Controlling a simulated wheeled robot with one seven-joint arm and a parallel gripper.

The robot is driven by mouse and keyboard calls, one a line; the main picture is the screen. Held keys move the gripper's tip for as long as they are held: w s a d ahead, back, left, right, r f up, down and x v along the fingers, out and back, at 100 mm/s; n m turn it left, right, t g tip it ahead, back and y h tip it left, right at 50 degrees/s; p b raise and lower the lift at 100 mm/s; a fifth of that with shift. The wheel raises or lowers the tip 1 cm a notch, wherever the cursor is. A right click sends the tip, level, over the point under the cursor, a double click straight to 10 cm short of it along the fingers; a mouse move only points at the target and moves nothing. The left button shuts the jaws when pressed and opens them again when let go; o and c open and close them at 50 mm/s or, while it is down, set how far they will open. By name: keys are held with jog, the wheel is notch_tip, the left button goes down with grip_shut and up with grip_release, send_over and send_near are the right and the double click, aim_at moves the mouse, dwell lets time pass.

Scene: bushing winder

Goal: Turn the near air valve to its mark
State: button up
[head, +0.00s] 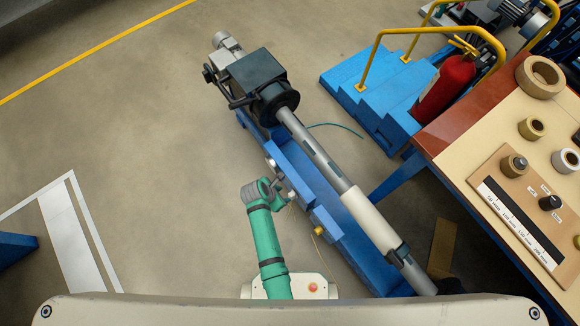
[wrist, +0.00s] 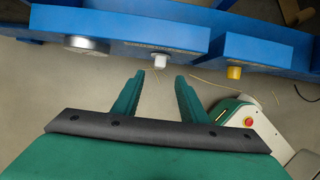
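My gripper (wrist: 159,76) is open and empty, with its two green fingers apart. Its fingertips point at a white knob (wrist: 162,60) on the side of the blue machine bed (wrist: 118,27), with a gap between them. A yellow knob (wrist: 234,72) sits to the right on the same bed, and a round silver fitting (wrist: 86,44) to the left. I cannot tell from the pictures which knob is the near air valve. Its mark is too small to make out. In the head view, my gripper (head: 276,186) is beside the bed, close to the white knob (head: 292,194).
A grey shaft (head: 312,150) with a pale sleeve (head: 370,218) runs above the bed. Blue steps (head: 345,80) with yellow rails and a red extinguisher (head: 445,88) stand behind. A control table (head: 500,130) is at the right.

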aim_at(290, 195)
jog(key=x, duration=1)
jog(key=shift+f, duration=0.25)
grip_shut()
